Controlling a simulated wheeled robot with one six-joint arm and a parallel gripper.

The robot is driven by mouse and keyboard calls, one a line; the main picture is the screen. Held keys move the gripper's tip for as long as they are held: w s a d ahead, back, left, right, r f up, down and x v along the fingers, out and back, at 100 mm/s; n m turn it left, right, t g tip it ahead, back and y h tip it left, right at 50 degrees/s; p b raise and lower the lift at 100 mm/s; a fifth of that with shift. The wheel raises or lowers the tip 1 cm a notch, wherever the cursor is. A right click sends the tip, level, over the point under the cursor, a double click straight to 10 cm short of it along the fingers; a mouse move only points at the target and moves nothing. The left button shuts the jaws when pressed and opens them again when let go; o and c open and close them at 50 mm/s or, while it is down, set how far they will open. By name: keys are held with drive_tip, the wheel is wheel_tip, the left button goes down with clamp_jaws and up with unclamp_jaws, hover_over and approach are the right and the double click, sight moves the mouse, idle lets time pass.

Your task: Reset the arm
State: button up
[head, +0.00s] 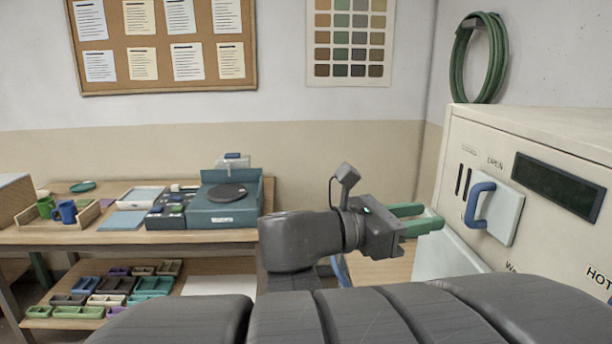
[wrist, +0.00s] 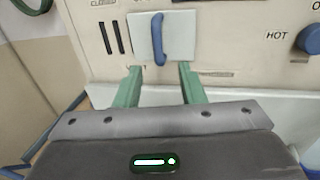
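My gripper (head: 424,217) is held out level to the right in the head view, pointing at the front of a white machine (head: 530,137). Its two green fingers are apart with nothing between them; in the wrist view the open gripper (wrist: 160,75) shows below a blue handle (wrist: 158,38). The handle (head: 477,204) sits on a pale square door panel (head: 507,212) marked OPEN above it. The fingers look apart from the handle, though the exact gap is hard to tell.
A wooden table (head: 120,237) at left holds a teal wheel device (head: 225,205), green mug (head: 46,207) and blue mug (head: 66,212). Several small bins (head: 115,285) fill its lower shelf. A blue knob (wrist: 309,39) marked HOT is at right in the wrist view. A green hose (head: 480,55) hangs above.

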sight(472, 208)
drive_tip(key=shift+x, duration=4.9)
drive_tip(key=shift+w+p, duration=0.35)
drive_tip(key=shift+w, duration=0.25)
drive_tip(key=shift+s+f, duration=0.1)
